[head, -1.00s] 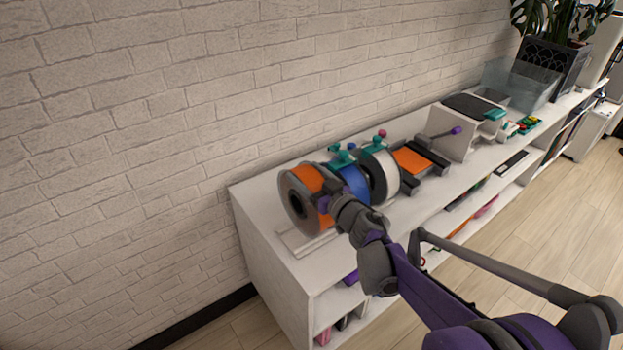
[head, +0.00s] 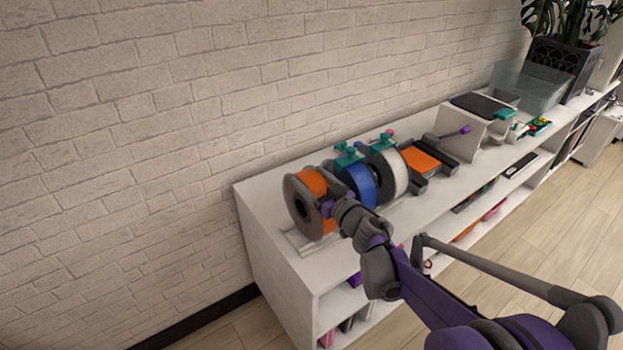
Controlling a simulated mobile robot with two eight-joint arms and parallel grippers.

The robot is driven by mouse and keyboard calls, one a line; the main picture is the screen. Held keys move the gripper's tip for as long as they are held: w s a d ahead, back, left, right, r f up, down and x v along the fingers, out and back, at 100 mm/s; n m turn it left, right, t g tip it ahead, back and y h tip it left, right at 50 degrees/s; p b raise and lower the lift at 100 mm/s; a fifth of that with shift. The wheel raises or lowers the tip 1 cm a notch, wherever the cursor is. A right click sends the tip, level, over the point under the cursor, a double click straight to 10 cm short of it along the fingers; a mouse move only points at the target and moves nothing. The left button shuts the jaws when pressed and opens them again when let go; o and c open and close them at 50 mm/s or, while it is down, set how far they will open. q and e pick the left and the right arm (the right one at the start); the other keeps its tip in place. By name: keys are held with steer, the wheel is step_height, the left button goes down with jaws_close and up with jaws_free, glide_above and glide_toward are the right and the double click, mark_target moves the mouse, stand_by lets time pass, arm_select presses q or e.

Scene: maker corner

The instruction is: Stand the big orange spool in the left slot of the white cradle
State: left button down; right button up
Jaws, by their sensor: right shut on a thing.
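The big orange spool (head: 313,184), with grey flanges, is upright at the left end of the white shelf top. My right gripper (head: 328,204) is shut on its near right side. The white cradle (head: 297,241) shows as a low rail below the spool. Whether the spool rests in the left slot or is held just above it, I cannot tell. A blue spool (head: 359,181) and a white spool (head: 398,172) stand to the right of the orange one. My gripper and wrist hide part of the cradle. My left gripper is out of view.
The white shelf unit (head: 262,226) runs along a brick wall. Teal clamps (head: 348,157) stand behind the spools. A dark device with an orange plate (head: 421,160) is to their right, then a white box (head: 462,136) and a clear bin (head: 530,87). Bare shelf top lies at the left end.

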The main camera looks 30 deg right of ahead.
steer(key=o, duration=1.5)
steer(key=s+d+r+m+h+p, duration=0.1)
steer(key=s+r+m+h+p, duration=0.25)
steer(key=s, duration=0.75)
steer(key=s+a+f+n+g+y+p, duration=0.1)
steer(key=s+a+f+g+p, duration=0.2)
steer(key=s+a+f+g, duration=0.2)
steer(key=s+a+f+n+g+y+p, duration=0.1)
steer(key=s+a+f+g, duration=0.4)
steer(key=s+a, duration=0.6)
steer(key=s+g+p, duration=0.1)
steer(key=s+g, duration=0.1)
steer(key=shift+n+g+p, duration=0.3)
steer(key=shift+n+p, duration=0.05)
steer(key=shift+p, duration=0.05)
steer(key=shift+f, duration=0.1)
